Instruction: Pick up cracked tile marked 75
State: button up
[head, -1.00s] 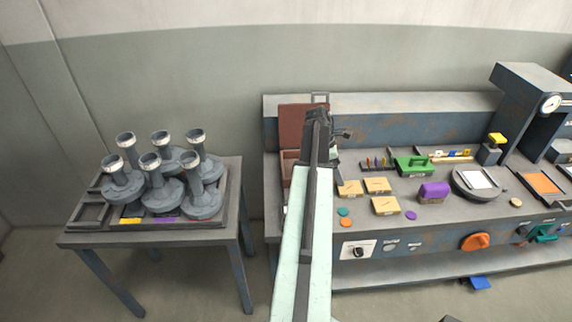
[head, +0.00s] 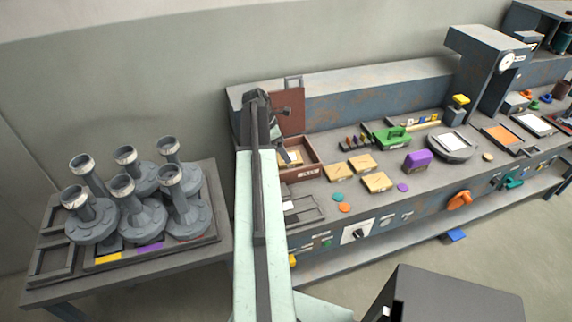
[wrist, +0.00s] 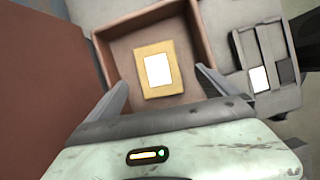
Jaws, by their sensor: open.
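A yellow tile with a blank white face (wrist: 158,70) lies in an open brown box (wrist: 108,52) in the wrist view. No number or crack can be read on it. My gripper (wrist: 161,77) is open and empty, its two fingers either side of the tile in the picture, apart from it. In the head view the brown box (head: 312,171) stands at the bench's left end, partly behind my arm. Three yellow tiles with dark marks lie on the bench: one left (head: 338,172), one behind (head: 362,163), one in front (head: 376,182). Their marks are too small to read.
The box's raised brown lid (head: 288,112) stands behind it. A grey slotted tray (head: 303,212) sits in front. A purple block (head: 417,161) and green tool (head: 391,137) are to the right. A side table (head: 220,225) holds several grey flanged pipes.

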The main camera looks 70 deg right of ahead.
jog(key=b+x, duration=0.4)
jog(key=x, duration=0.1)
jog(key=shift+w+f, duration=0.15)
jog(key=shift+w, duration=0.05)
jog(key=shift+s+d+f+b, duration=0.15)
jog(key=shift+f+b, duration=0.05)
jog(key=shift+b, duration=0.3)
jog(key=shift+r, duration=0.2)
jog(key=shift+f, duration=0.15)
jog(key=shift+c, duration=0.3)
jog(key=c, duration=1.7)
notch_tip(320, 180, up, 11)
jog(key=p, duration=1)
jog(key=shift+f+p, duration=0.25)
jog(key=shift+p, duration=0.05)
jog(key=shift+c, duration=0.2)
